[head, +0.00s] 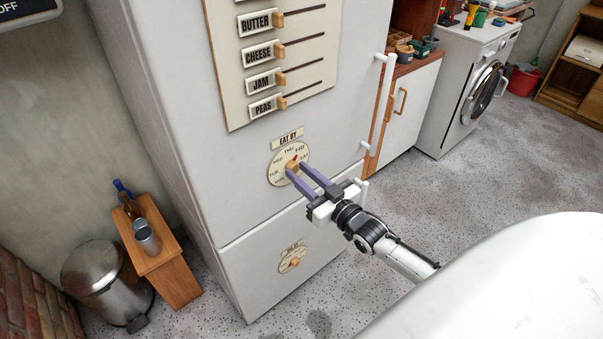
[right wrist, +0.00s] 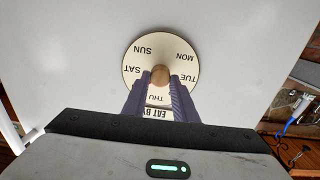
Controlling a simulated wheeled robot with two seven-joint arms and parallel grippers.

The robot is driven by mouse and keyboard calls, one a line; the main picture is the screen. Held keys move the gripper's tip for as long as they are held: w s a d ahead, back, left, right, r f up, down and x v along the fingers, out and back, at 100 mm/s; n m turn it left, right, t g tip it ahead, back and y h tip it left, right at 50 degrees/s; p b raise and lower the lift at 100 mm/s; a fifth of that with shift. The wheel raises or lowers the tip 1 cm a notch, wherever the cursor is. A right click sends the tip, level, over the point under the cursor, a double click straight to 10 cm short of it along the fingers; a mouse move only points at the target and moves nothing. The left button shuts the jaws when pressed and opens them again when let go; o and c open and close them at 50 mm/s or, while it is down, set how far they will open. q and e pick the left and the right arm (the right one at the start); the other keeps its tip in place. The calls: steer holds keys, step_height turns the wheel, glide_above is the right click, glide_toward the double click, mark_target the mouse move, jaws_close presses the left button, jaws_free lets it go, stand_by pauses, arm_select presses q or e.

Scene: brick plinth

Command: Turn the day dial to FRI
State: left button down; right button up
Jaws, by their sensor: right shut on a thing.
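The day dial (head: 275,172) is a round cream disc on the white fridge door, under an "EAT BY" label (head: 287,138). Days are printed round its rim. My right gripper (head: 293,168) is shut on the dial's wooden knob (right wrist: 160,74), one purple finger on each side. A red pointer mark (head: 295,157) shows above the knob and points up and slightly right, towards FRI; its exact aim is hard to tell. My left gripper is not in view.
A panel of sliders (head: 250,105) sits above the dial. A second small dial (head: 284,268) is on the lower door. Door handles (head: 378,110) stand out at the fridge's right edge. A small wooden stand (head: 170,270) and a metal bin (head: 95,275) are at left.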

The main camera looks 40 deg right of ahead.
stand_by(0.4)
steer(key=o, duration=1)
steer(key=shift+o, duration=0.2)
steer(key=shift+s, duration=0.1)
steer(key=s, duration=1)
steer(key=shift+d, duration=0.25)
steer(key=s+a+f+n+g+y, duration=0.1)
steer(key=s+a+f+g, duration=0.8)
steer(key=s+a+f, duration=0.7)
steer(key=s+a, duration=0.1)
steer(key=a, duration=0.2)
